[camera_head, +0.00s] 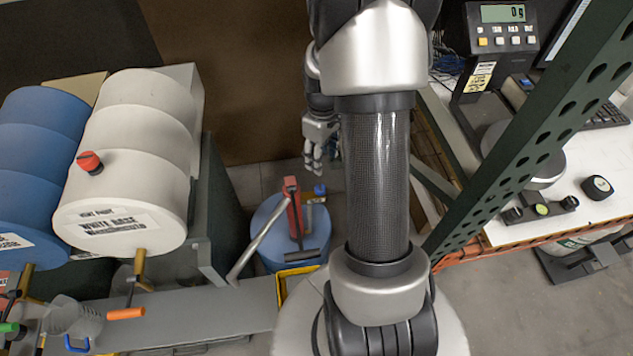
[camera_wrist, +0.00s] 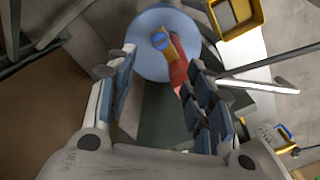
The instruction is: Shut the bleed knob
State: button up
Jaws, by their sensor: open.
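A red hand pump (camera_head: 293,207) stands upright on a blue drum (camera_head: 268,222) on the floor. A small blue knob (camera_head: 319,190) sits at the pump's right side and looks like the bleed knob. My gripper (camera_head: 313,165) is above and behind the pump in the head view, pointing down. In the wrist view my gripper (camera_wrist: 160,62) is open and empty. The red pump (camera_wrist: 178,68) is partly hidden by the right finger.
A grey pipe (camera_head: 258,240) slants beside the pump. A white drum (camera_head: 128,150) with a red cap (camera_head: 89,162) lies on a rack at left. A green perforated post (camera_head: 530,135) and a table with a scale display (camera_head: 502,13) stand at right. A yellow tray (camera_wrist: 237,14) is near the drum.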

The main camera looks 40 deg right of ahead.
aim_at(320, 187)
notch_tip(320, 187, down, 14)
jog(key=b, duration=0.3)
jog(key=shift+w, duration=0.1)
jog(key=c, duration=1.1)
